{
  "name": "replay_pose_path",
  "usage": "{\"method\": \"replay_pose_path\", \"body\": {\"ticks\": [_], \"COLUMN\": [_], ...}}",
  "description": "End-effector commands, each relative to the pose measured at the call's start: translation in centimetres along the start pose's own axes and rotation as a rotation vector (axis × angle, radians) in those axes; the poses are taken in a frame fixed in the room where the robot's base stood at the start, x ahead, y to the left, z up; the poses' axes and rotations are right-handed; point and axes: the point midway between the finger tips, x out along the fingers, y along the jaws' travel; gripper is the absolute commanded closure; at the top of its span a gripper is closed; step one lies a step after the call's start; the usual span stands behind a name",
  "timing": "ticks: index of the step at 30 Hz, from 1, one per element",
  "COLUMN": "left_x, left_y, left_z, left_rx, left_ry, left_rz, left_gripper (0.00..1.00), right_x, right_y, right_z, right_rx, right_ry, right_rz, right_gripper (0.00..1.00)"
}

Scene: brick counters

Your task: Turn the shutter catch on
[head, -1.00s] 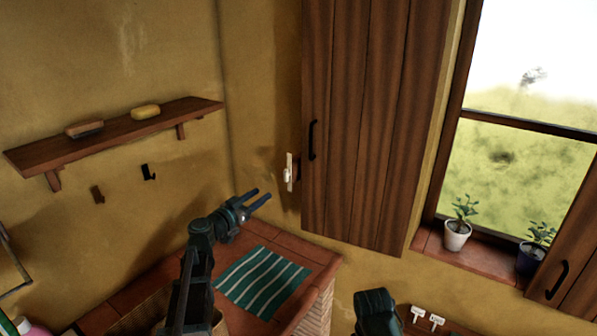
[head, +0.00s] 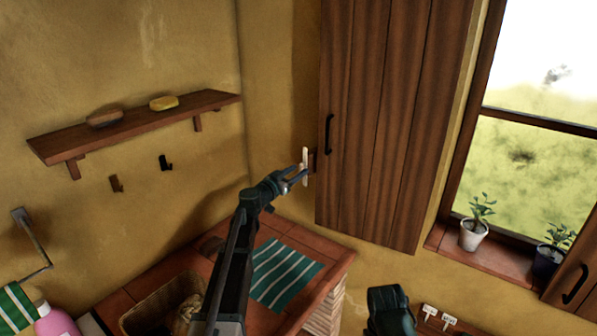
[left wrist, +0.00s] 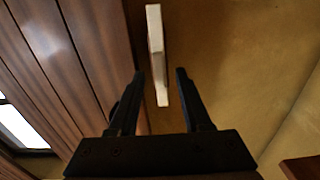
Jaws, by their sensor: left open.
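The shutter catch is a slim white upright piece (head: 305,158) on the wall, just left of the brown wooden shutter (head: 385,120). My left gripper (head: 302,177) is open at the catch's lower part in the head view. In the left wrist view the catch (left wrist: 155,45) shows as a pale bar with a narrower lower end. That lower end lies between the two open fingers (left wrist: 161,76) in the picture. I cannot tell whether either finger touches it. A dark part of my right arm shows at the bottom of the head view, with no fingers visible.
A shelf (head: 137,128) with a brush and a yellow sponge hangs at the left, above two hooks. Below are a tiled counter (head: 335,262) with a striped cloth (head: 284,274) and a basket (head: 135,318). Potted plants stand on the windowsill (head: 500,262).

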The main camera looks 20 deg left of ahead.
Motion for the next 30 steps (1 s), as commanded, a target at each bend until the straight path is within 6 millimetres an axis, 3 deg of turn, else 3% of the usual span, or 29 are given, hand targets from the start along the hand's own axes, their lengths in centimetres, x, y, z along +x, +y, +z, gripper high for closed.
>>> {"method": "replay_pose_path", "body": {"ticks": [4, 14, 22, 30], "left_x": [1.07, 1.22, 1.2, 1.19], "left_y": [0.03, 0.06, 0.05, 0.05], "left_z": [0.0, 0.0, 0.0, 0.0], "left_rx": [0.0, 0.0, 0.0, 0.0], "left_ry": [0.0, 0.0, 0.0, 0.0], "left_rz": [0.001, 0.0, 0.0, 0.0], "left_gripper": [0.51, 0.51, 0.98, 1.0], "right_x": [0.0, 0.0, 0.0, 0.0], "right_y": [0.0, 0.0, 0.0, 0.0], "right_z": [0.0, 0.0, 0.0, 0.0], "right_rx": [0.0, 0.0, 0.0, 0.0], "right_ry": [0.0, 0.0, 0.0, 0.0], "right_rz": [0.0, 0.0, 0.0, 0.0], "right_gripper": [0.5, 0.5, 0.5, 0.5]}}
